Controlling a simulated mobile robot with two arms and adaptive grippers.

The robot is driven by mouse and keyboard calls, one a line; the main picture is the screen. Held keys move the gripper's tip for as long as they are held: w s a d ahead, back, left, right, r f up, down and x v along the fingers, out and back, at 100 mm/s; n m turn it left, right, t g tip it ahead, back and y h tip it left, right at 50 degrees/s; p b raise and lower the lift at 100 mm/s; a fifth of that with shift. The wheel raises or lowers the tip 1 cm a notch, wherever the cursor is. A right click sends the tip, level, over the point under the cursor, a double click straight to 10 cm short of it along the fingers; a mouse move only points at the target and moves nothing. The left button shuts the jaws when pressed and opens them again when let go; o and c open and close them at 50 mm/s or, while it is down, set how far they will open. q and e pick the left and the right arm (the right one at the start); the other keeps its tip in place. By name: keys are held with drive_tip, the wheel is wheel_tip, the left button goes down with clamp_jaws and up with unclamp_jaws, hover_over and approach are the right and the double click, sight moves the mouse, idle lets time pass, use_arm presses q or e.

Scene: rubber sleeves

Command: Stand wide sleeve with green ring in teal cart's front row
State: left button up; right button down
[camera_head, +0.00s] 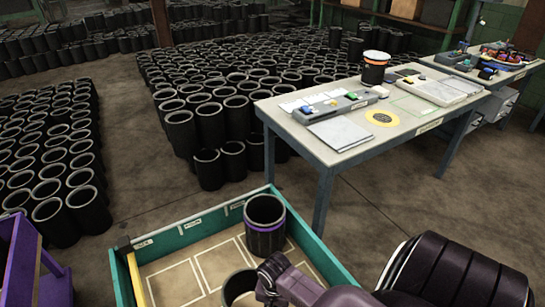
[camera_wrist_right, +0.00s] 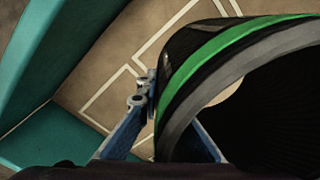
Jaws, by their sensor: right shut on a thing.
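The wide black sleeve with a green ring (camera_wrist_right: 235,38) fills the right of the wrist view, its open mouth towards the camera. My right gripper (camera_wrist_right: 168,128) is shut on its wall, with one finger outside and the other apparently inside the mouth. In the head view my right gripper (camera_head: 264,284) is at the near part of the teal cart (camera_head: 205,232), beside a sleeve rim (camera_head: 238,284) that appears to be the held sleeve. Its green ring is hidden there. Whether its base touches the cart floor cannot be told. My left gripper is not in view.
A black sleeve with a purple ring (camera_head: 265,238) stands upright in the cart's back right area. White outlines mark the cart floor (camera_head: 172,285). A purple cart (camera_head: 22,265) is at left. A work table (camera_head: 345,165) carries an orange-ringed sleeve (camera_head: 375,72).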

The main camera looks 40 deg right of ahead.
drive_tip(key=shift+w+f+b, duration=0.15)
drive_tip(key=shift+f+b, duration=0.25)
drive_tip(key=shift+f, duration=2.2)
drive_tip(key=shift+f, duration=0.1)
drive_tip(key=c, duration=2.6)
unclamp_jaws()
drive_tip(key=shift+f, duration=0.15)
drive_tip(key=o, duration=0.5)
drive_tip(key=shift+r, duration=0.65)
drive_tip(key=r, duration=0.3)
drive_tip(key=r+p, duration=0.1)
drive_tip(key=r, duration=0.7)
drive_tip(key=shift+s+p, duration=0.25)
drive_tip(key=shift+p, duration=0.1)
